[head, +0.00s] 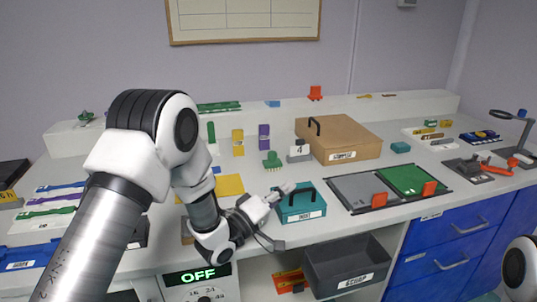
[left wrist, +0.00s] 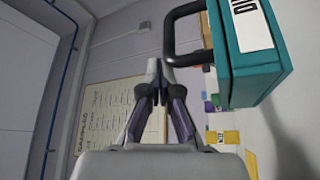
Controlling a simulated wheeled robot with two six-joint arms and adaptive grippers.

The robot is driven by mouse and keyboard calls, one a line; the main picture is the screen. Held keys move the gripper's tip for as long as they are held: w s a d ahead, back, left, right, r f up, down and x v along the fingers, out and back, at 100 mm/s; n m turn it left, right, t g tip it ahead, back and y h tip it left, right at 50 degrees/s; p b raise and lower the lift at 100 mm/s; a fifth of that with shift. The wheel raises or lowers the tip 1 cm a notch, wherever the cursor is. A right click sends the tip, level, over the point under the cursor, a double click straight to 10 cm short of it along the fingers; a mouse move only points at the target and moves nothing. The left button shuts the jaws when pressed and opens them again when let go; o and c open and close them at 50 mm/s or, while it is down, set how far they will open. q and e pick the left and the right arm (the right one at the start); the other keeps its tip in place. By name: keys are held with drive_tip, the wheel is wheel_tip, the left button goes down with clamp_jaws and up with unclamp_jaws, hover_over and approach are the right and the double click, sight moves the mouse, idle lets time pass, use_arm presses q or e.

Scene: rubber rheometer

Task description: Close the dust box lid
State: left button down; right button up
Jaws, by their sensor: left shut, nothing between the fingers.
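A teal box (head: 301,203) with a black handle (head: 314,190) and a white label stands near the front edge of the bench. I take it as the dust box, but I cannot read its label surely. Its top looks flat, with the handle standing up. My left gripper (head: 286,188) is shut and empty at the box's left side, near the handle. In the left wrist view the gripper's fingertips (left wrist: 155,68) are together, just beside the black handle (left wrist: 170,40) and the teal box (left wrist: 262,75). I cannot tell whether they touch. My right gripper is not in view.
A tan box (head: 345,142) with a handle stands behind. A grey and green board (head: 355,188) with red blocks lies to the right. A grey bin (head: 345,268) is on the shelf below. Yellow, purple and green small items stand behind my left arm.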

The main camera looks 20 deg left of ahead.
use_arm(q)
drive_tip(key=shift+s+f, duration=0.2)
drive_tip(key=shift+f, duration=0.25)
